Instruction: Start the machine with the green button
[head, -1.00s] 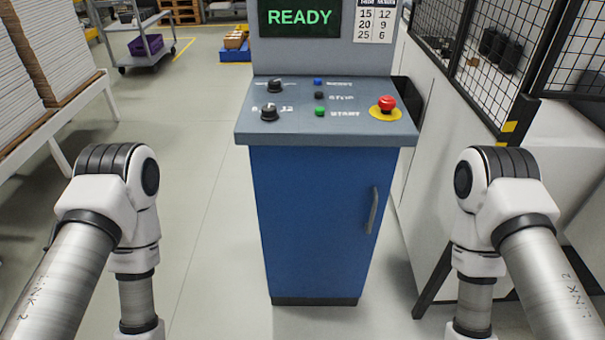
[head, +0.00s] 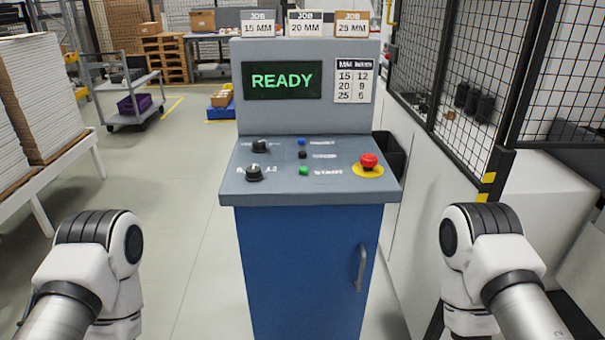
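The green button (head: 304,171) sits on the sloped top of the blue control cabinet (head: 305,265), left of the label START. The screen (head: 282,81) above it reads READY in green. Left of the button are two black knobs, an upper one (head: 261,146) and a lower one (head: 254,173). A blue button (head: 302,142) and a black button (head: 302,155) lie above the green one. A red emergency stop (head: 369,161) on a yellow base is at the right. Only links of my two arms show, at the lower left and lower right; neither gripper is in view.
Job cards marked 15, 20 and 25 MM (head: 305,23) stand on top of the console. A black mesh fence (head: 460,85) and white machine housing (head: 540,205) are at the right. Stacked boards (head: 50,95) are at the left. The floor left of the cabinet is clear.

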